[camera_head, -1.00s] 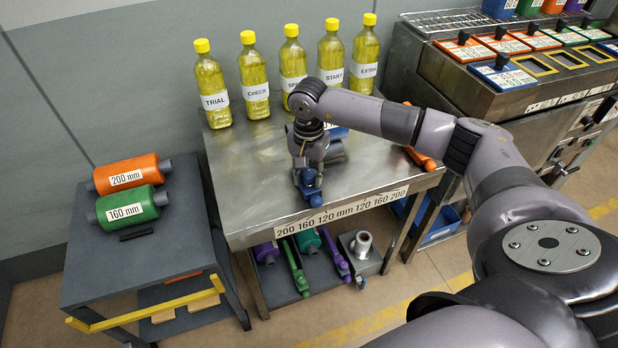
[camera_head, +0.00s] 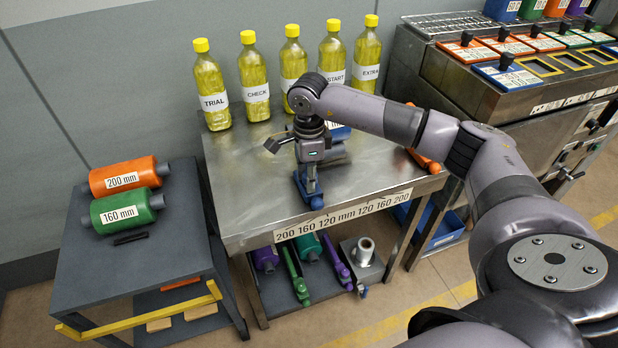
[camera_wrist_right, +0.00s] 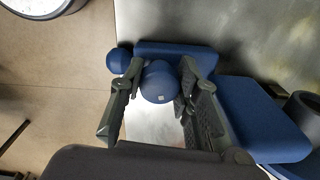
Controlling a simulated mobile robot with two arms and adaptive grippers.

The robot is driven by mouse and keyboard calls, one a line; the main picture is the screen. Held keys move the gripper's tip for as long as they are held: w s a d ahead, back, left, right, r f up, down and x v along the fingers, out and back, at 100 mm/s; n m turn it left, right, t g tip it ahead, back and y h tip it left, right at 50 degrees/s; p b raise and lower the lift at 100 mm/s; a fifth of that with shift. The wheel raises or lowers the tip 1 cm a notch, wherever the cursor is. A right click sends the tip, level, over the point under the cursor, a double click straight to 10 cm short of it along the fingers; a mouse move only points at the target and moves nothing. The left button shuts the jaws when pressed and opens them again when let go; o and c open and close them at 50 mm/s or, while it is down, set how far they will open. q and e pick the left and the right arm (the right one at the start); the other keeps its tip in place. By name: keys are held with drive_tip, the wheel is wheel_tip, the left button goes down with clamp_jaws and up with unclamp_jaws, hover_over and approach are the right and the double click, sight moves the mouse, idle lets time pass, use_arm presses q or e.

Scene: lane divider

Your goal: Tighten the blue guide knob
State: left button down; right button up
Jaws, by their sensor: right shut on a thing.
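The blue guide (camera_head: 299,188) stands near the front edge of the steel table, with a round blue end (camera_head: 317,202) toward the edge. My right gripper (camera_head: 309,180) is over it, pointing down. In the right wrist view the blue guide knob (camera_wrist_right: 158,82) sits between the two dark fingers of my right gripper (camera_wrist_right: 160,88), which are shut on it. The guide's blue body (camera_wrist_right: 165,52) and round end (camera_wrist_right: 119,61) show beyond the knob. In the head view the gripper and wrist hide the knob. My left gripper is not in view.
Several yellow bottles (camera_head: 254,80) line the table's back edge. A blue roller (camera_head: 341,133) lies partly hidden behind my wrist, and an orange piece (camera_head: 424,160) lies at right. A side cart (camera_head: 150,262) holds orange (camera_head: 124,176) and green (camera_head: 127,209) rollers. The table's left part is clear.

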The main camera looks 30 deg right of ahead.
drive_tip(key=shift+w+r+m, duration=0.1)
drive_tip(key=shift+m, duration=0.85)
drive_tip(key=shift+w+r+m, duration=0.1)
drive_tip(key=shift+m, duration=0.85)
drive_tip(key=shift+d, duration=0.1)
drive_tip(key=o, duration=1.2)
drive_tip(key=shift+s+f, duration=0.1)
wheel_tip(320, 180, up, 12)
